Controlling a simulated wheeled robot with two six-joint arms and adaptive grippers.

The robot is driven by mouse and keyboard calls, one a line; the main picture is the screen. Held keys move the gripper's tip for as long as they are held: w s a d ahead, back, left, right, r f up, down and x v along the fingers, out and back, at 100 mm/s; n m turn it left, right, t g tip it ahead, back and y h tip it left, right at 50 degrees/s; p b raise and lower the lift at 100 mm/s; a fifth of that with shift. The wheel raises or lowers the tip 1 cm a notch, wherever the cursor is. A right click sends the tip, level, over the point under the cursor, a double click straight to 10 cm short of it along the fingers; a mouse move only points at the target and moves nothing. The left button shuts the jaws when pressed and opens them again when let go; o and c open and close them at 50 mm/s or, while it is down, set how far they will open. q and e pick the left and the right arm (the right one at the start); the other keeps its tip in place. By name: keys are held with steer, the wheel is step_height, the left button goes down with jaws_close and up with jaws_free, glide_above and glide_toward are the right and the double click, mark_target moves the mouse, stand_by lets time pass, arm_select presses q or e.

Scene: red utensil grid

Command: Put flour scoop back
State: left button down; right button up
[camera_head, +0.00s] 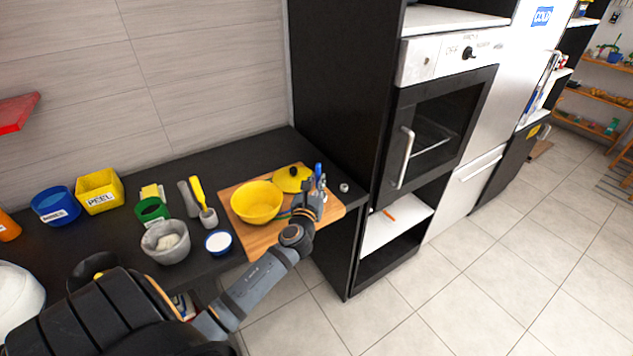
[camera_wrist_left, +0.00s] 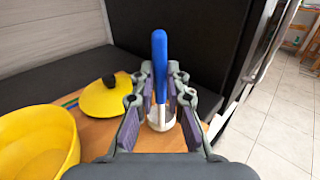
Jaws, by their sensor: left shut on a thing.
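The flour scoop (camera_wrist_left: 160,52), with a blue handle and a white scoop end, stands upright between the fingers of my left gripper (camera_wrist_left: 160,95) in the left wrist view. The gripper is shut on it, handle up and white end down. In the head view the blue handle (camera_head: 318,169) shows above my left gripper (camera_head: 312,192), over the right part of the wooden board (camera_head: 247,246). I cannot tell whether the white end touches the board. Part of a red panel (camera_head: 14,113), perhaps the utensil grid, shows at the far left edge. My right gripper is not in view.
On the board are a yellow bowl (camera_head: 256,203) and a yellow lid (camera_head: 291,179) with a black knob. To the left stand a grey bowl (camera_head: 166,242), a PEEL box (camera_head: 99,191), a blue container (camera_head: 56,206) and a green one (camera_head: 151,210). A dark cabinet rises right of the counter.

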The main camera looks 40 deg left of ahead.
arm_select(q)
steer(key=c, duration=1.4)
jaws_free()
steer(key=shift+o, duration=0.2)
steer(key=shift+r, duration=0.2)
steer(key=b+v, duration=0.2)
steer(key=v, duration=1)
steer(key=shift+f, duration=0.1)
